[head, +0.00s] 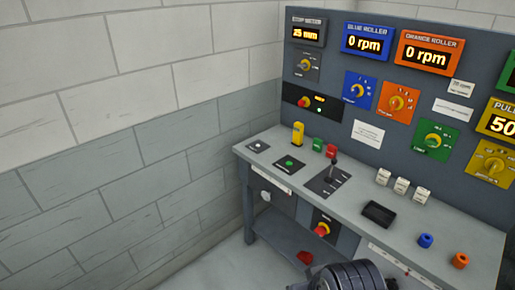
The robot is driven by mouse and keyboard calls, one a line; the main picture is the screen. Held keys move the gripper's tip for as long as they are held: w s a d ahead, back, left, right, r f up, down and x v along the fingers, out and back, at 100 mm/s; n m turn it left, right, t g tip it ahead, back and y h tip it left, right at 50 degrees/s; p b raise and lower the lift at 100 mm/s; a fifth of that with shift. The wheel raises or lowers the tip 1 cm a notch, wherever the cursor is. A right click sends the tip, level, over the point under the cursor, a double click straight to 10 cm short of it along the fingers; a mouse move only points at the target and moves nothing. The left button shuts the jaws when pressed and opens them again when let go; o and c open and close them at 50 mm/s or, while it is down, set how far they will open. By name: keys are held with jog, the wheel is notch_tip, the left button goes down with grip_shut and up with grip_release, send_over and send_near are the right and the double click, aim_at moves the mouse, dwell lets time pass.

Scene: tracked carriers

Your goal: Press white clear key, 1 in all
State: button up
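A small white round key (258,145) sits on a dark plate at the left end of the grey desk top (350,205). Several white blocks, such as one white block (402,186), stand in a row further right on the desk. Their markings are too small to read, so I cannot tell which white piece is the clear key. A dark ribbed part of my arm shows at the bottom edge. My gripper fingers are not in view.
A green button (289,163), yellow block (298,132), black lever (333,170), black tray (379,213), blue knob (425,240) and orange knob (459,260) stand on the desk. A red knob (322,229) is on its front. The upright panel (395,85) rises behind; a block wall (130,150) is left.

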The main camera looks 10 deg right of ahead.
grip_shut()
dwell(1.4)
